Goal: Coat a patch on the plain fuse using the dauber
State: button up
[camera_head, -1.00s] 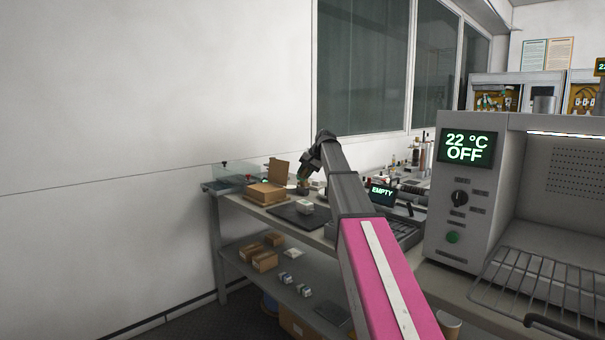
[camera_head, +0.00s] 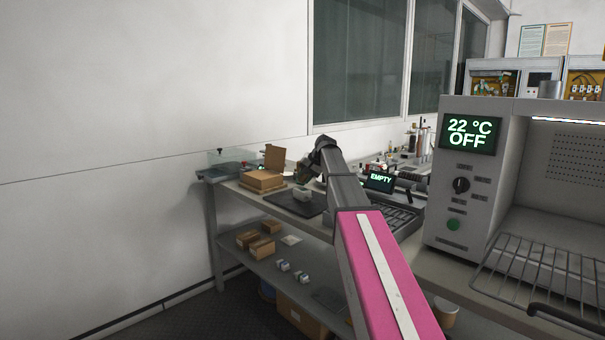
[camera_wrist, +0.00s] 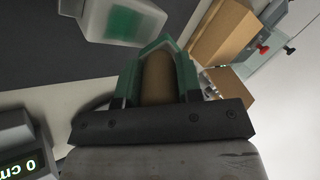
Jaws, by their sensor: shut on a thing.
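My gripper (camera_head: 303,174) is at the far end of the bench, just above and behind a pale block (camera_head: 302,193) on a dark mat (camera_head: 284,205). In the wrist view, the green-tipped fingers of my gripper (camera_wrist: 158,62) are closed around a brown, rounded piece (camera_wrist: 157,78), which looks like the dauber's handle. The dauber's working end is hidden. The block also shows in the wrist view (camera_wrist: 97,17), with a green rectangular area on its face. It lies apart from the fingers in the picture. I cannot tell for certain whether it is the plain fuse.
An open cardboard box (camera_head: 263,180) stands left of the mat. A device with a display reading EMPTY (camera_head: 380,181) is to the right, and an oven (camera_head: 480,190) reading 22 °C OFF is nearer. A lower shelf (camera_head: 275,255) holds small boxes.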

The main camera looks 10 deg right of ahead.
jog(key=shift+s+d+f, duration=0.1)
jog(key=shift+s+d, duration=0.2)
jog(key=shift+s, duration=0.3)
jog(key=shift+s+d, duration=0.3)
jog(key=shift+s, duration=0.25)
jog(key=shift+s+d, duration=0.25)
jog(key=shift+w+a, duration=0.4)
jog(key=shift+w, duration=0.35)
jog(key=shift+w+a, duration=0.35)
jog(key=shift+w, duration=0.3)
jog(key=shift+w+a, duration=0.35)
jog(key=shift+w, duration=0.25)
jog(key=shift+w+a+r, duration=0.15)
jog(key=shift+r, duration=3.95)
jog(key=shift+s, duration=0.2)
